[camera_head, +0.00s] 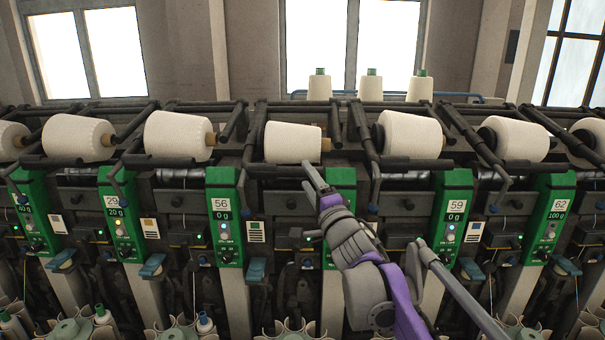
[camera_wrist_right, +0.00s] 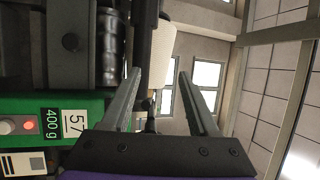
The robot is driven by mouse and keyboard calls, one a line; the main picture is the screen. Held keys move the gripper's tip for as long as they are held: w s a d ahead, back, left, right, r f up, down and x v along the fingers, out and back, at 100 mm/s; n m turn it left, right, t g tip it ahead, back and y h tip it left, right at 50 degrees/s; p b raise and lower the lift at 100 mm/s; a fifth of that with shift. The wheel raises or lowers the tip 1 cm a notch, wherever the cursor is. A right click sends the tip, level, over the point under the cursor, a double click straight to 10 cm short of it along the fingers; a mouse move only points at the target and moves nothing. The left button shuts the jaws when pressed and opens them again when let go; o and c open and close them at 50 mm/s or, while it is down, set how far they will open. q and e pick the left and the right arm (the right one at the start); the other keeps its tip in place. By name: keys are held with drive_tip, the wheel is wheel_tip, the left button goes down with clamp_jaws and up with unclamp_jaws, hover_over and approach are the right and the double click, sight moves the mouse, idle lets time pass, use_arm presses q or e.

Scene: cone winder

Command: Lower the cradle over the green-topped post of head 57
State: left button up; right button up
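The green-topped post of head 57 (camera_head: 341,177) stands at the middle of the head view, mostly hidden behind my right arm. Its green panel (camera_wrist_right: 70,103) with the "57" label and "400 g" display shows in the right wrist view. The cream cone (camera_head: 291,143) of this head lies above and left of the post. A dark cradle arm (camera_head: 361,131) stands at the cone's right, above the post. My right gripper (camera_head: 315,176) is just below the cone; in the wrist view its fingers (camera_wrist_right: 159,74) are apart with no held object visible. My left gripper is out of view.
Head 56 (camera_head: 224,215) stands to the left and head 59 (camera_head: 453,215) to the right, with their cones (camera_head: 179,136) (camera_head: 408,135) above. Dark bars and cradle arms crowd the gripper. Several cones (camera_head: 319,86) stand upright on top behind.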

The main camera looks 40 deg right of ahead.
drive_tip(key=shift+s+a+f, duration=0.1)
drive_tip(key=shift+s+f, duration=0.05)
drive_tip(key=shift+f, duration=0.05)
idle(0.5)
